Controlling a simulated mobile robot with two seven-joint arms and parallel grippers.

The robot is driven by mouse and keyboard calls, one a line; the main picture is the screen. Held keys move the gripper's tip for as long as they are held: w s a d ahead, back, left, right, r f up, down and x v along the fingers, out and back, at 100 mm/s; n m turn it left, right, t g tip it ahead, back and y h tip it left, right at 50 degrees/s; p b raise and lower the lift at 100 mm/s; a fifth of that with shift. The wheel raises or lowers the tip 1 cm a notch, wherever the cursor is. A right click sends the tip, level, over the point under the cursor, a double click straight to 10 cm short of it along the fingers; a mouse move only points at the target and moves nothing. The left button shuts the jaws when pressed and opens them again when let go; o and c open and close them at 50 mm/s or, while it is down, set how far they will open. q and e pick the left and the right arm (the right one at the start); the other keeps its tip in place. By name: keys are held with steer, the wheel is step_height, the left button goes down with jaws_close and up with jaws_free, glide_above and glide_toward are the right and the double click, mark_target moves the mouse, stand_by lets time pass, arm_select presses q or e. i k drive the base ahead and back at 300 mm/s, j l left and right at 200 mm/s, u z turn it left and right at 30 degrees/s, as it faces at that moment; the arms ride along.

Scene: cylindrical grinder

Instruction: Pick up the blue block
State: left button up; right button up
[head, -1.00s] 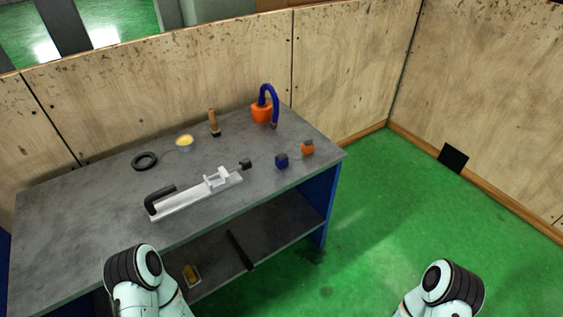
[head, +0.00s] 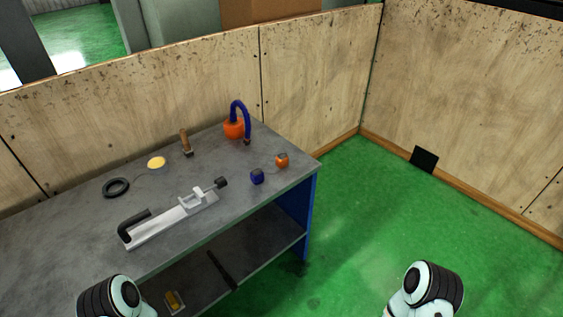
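The blue block (head: 257,177) is a small dark blue cube on the grey workbench top (head: 75,235), near its right end. It stands apart from a small orange object (head: 282,160) to its right. In the head view both my arms show only as rounded pale and black links at the bottom edge, one at the left and one at the right. Neither gripper is in the picture. Nothing touches the blue block.
A white clamp-like fixture (head: 175,218) lies left of the block. Behind stand an orange pot with a blue hose (head: 235,128), a wooden-handled brush (head: 186,143), a yellow dish (head: 157,162) and a black ring (head: 116,187). Wooden panels wall the back. Green floor at right is free.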

mark_target(257, 175)
steer(key=i+l, duration=0.35)
steer(key=i+l+u, duration=0.25)
steer(key=u, duration=0.15)
steer(key=i+l+u, duration=0.3)
steer(key=u, duration=0.15)
steer(key=l, duration=0.1)
